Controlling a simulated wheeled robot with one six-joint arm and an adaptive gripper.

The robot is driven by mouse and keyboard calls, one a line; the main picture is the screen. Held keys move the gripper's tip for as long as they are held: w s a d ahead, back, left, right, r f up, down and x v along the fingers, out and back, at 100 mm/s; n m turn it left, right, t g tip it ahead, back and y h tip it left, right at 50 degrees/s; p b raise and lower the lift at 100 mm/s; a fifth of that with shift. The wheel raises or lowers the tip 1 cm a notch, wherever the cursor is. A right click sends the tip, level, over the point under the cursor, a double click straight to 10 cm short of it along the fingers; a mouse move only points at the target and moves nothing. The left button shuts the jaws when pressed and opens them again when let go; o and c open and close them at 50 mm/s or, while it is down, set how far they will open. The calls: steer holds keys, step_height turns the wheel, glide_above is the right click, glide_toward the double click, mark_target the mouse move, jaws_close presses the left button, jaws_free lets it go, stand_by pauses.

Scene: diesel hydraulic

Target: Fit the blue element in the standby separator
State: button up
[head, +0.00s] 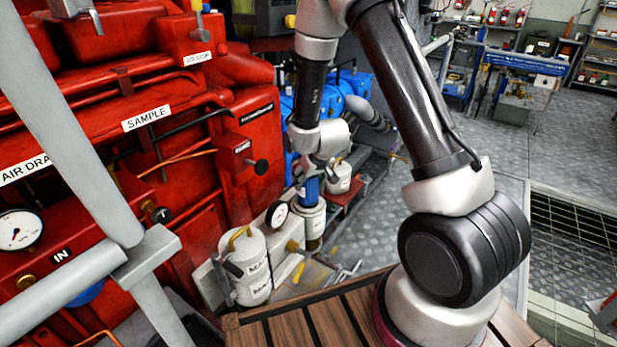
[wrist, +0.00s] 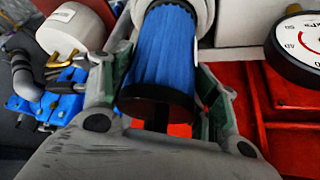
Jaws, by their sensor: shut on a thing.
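The blue element (head: 310,188) is a pleated blue cylinder, and it also shows in the wrist view (wrist: 162,50) with a black end cap. My gripper (head: 316,172) is shut on it from above, with a finger on each side in the wrist view (wrist: 165,78). In the head view the element stands upright at the mouth of a white separator bowl (head: 312,222). A pale rim (wrist: 205,12) is at its far end in the wrist view. I cannot tell how deep the element sits. The bowl's label is not readable.
A white canister with a brass handle (head: 246,268) stands at front left, and another white canister (head: 341,177) stands behind. A dial gauge (head: 277,214) is close to the left of the bowl. The red engine (head: 130,125) fills the left. A wooden deck (head: 290,325) lies in front.

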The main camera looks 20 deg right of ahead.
mark_target(309, 194)
steer(key=shift+f, duration=3.35)
steer(key=o, duration=1.3)
steer(key=v, duration=1.2)
